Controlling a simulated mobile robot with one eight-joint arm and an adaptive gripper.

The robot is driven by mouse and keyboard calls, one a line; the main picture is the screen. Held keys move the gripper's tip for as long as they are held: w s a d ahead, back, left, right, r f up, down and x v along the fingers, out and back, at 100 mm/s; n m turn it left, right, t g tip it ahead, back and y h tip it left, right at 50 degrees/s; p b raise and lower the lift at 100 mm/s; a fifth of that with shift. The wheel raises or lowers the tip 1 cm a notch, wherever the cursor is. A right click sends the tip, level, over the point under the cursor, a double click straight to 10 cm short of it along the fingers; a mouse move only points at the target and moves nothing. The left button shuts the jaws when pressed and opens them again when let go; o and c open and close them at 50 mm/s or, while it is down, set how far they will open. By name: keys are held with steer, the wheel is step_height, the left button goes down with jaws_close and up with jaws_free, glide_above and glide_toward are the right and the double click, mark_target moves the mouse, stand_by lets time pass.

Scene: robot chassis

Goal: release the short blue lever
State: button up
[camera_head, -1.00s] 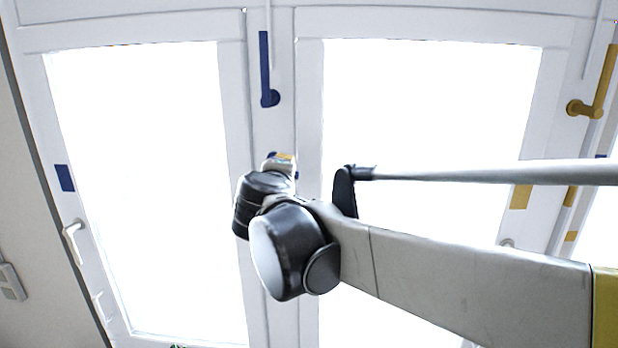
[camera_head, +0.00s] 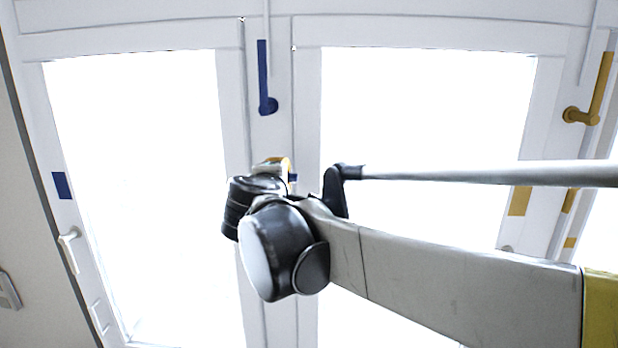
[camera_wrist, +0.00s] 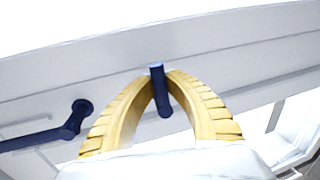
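The short blue lever (camera_wrist: 162,98) shows in the wrist view between the two yellow fingers of my gripper (camera_wrist: 161,76). The fingertips close in on it from both sides near its upper end, and I see no clear gap on the left. In the head view only a small blue bit of it (camera_head: 292,178) shows beside my gripper (camera_head: 285,163); my wrist hides the rest. The long blue lever (camera_head: 264,78) points up on the frame post above my gripper. A blue lever with a round mount (camera_wrist: 70,127) shows left of my fingers in the wrist view.
A yellow lever (camera_head: 594,95) is on the frame at the far right. A white handle (camera_head: 69,248) and a blue patch (camera_head: 62,185) are on the left frame. Bright window panes (camera_head: 430,110) flank the post.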

steer(key=o, duration=0.4)
steer(key=shift+c, duration=0.2)
steer(key=shift+s, duration=0.15)
steer(key=s+r, duration=0.2)
steer(key=s, duration=0.9)
steer(key=shift+s+r, duration=0.2)
steer(key=shift+s, duration=0.1)
